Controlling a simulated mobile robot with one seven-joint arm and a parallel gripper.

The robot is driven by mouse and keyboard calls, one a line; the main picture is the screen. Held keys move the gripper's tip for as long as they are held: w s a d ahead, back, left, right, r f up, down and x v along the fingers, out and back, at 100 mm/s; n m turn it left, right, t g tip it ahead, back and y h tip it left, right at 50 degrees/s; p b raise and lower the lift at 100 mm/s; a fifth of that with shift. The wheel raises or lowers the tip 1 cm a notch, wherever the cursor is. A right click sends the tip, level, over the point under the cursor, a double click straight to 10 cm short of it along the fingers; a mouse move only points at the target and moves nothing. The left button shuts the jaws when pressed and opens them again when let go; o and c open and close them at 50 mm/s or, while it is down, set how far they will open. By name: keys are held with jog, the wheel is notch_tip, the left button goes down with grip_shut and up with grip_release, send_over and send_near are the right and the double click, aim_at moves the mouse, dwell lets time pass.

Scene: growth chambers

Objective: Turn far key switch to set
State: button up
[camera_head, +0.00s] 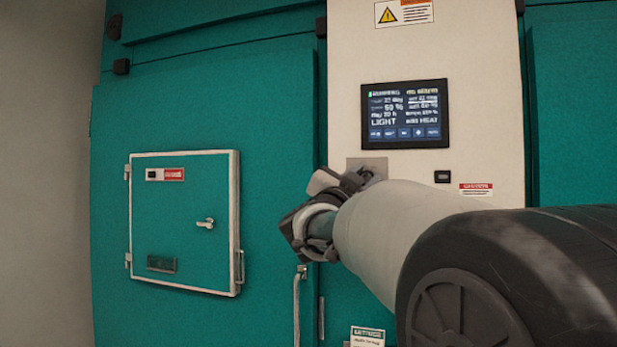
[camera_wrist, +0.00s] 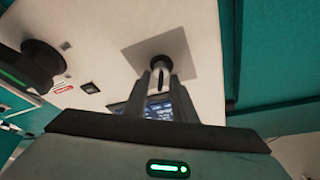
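The key switch (camera_wrist: 160,67) is a pale round barrel with a dark upright key, on a square grey metal plate (camera_wrist: 184,52). In the head view the plate (camera_head: 367,163) shows below the display, and the key switch is hidden by my gripper. My gripper (camera_wrist: 160,80) is in front of the plate, with its two fingers apart and the key between their tips. I cannot tell whether the fingers touch it. In the head view my gripper (camera_head: 345,182) points at the panel.
A lit display (camera_head: 405,114) sits above the plate on the cream panel (camera_head: 480,50). A black square fitting (camera_head: 442,176) and a red-white label (camera_head: 476,190) are to the right. A teal hatch door (camera_head: 182,222) is at left.

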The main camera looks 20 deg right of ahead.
jog(key=b+v, duration=0.1)
jog(key=v, duration=1.6)
jog(key=shift+a+f, duration=0.1)
jog(key=shift+a, duration=0.1)
